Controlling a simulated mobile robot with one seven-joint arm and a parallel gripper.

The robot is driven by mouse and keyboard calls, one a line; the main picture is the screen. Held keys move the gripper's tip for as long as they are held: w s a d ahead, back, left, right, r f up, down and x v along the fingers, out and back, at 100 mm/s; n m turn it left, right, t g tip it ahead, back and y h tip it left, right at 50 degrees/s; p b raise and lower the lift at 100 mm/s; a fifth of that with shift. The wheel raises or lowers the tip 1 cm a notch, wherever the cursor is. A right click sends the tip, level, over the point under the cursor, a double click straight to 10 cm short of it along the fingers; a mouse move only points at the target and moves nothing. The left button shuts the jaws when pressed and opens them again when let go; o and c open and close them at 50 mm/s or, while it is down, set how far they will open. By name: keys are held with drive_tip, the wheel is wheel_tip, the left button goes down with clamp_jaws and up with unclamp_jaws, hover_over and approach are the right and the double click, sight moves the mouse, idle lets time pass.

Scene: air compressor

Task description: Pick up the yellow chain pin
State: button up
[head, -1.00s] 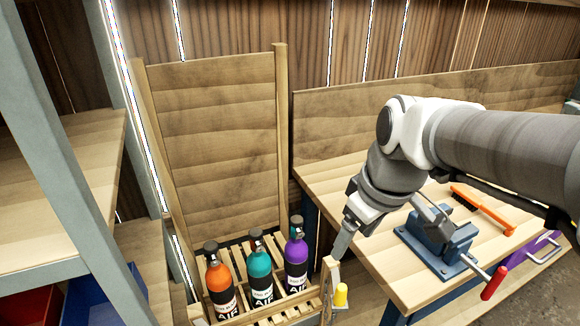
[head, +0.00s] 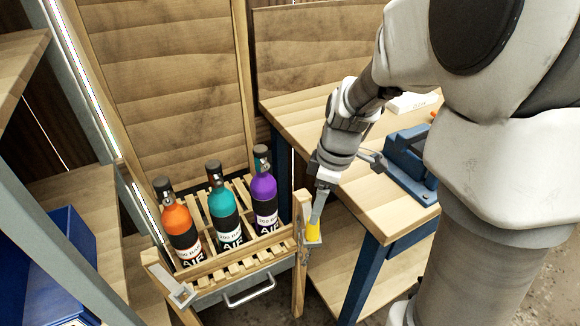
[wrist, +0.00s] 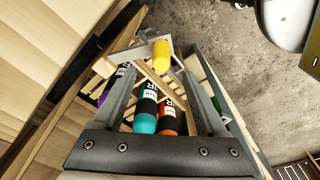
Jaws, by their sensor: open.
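The yellow chain pin (head: 313,231) is a short upright cylinder on a small bracket on the right post of the wooden bottle rack. It also shows in the wrist view (wrist: 161,55), near the top centre. My gripper (head: 317,215) points down at the pin, with its fingertips close to its top in the head view. In the wrist view my gripper (wrist: 160,80) is open, with one finger on each side and the pin in line with the gap between them. Nothing is held. Whether a finger touches the pin cannot be told.
The rack (head: 243,261) holds orange (head: 177,222), teal (head: 222,210) and purple (head: 264,192) bottles. A bracket (head: 181,295) is on its left post. The workbench (head: 385,218) with a blue vise (head: 405,160) stands close to the right. Blue bins (head: 62,265) sit at left.

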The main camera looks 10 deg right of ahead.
sight(312, 233)
drive_tip(key=f, duration=0.2)
drive_tip(key=f+b, duration=0.1)
drive_tip(key=f, duration=0.2)
drive_tip(key=a+f+b, duration=0.1)
drive_tip(key=f, duration=0.2)
drive_tip(key=shift+w+f, duration=0.1)
drive_tip(key=shift+f, duration=0.05)
clamp_jaws()
